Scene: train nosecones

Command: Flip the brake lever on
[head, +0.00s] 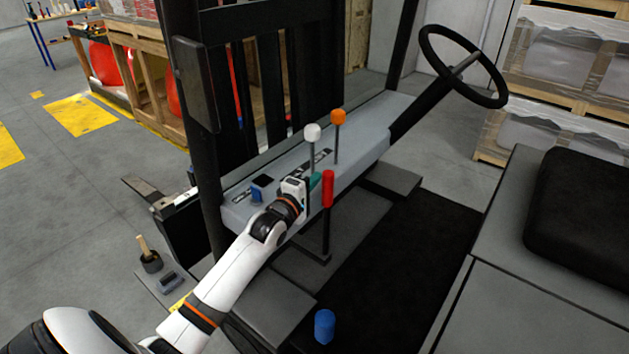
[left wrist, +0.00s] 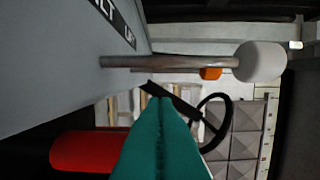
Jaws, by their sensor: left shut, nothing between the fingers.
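A lever with a red handle (head: 328,190) stands upright beside the grey console, its thin dark shaft running down to the floor. It looks like the brake lever, though no label on it can be read. My left gripper (head: 315,181) has teal fingers that are shut and empty. They are just left of the red handle's upper part in the head view. In the left wrist view the shut fingers (left wrist: 160,130) point forward, and the red handle (left wrist: 92,150) lies to their left. Contact between them cannot be told. My right gripper is not in view.
A white-knobbed lever (head: 313,132) and an orange-knobbed lever (head: 338,116) rise from the grey console (head: 370,132) close to my gripper. A blue knob (head: 324,326) is low in front.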

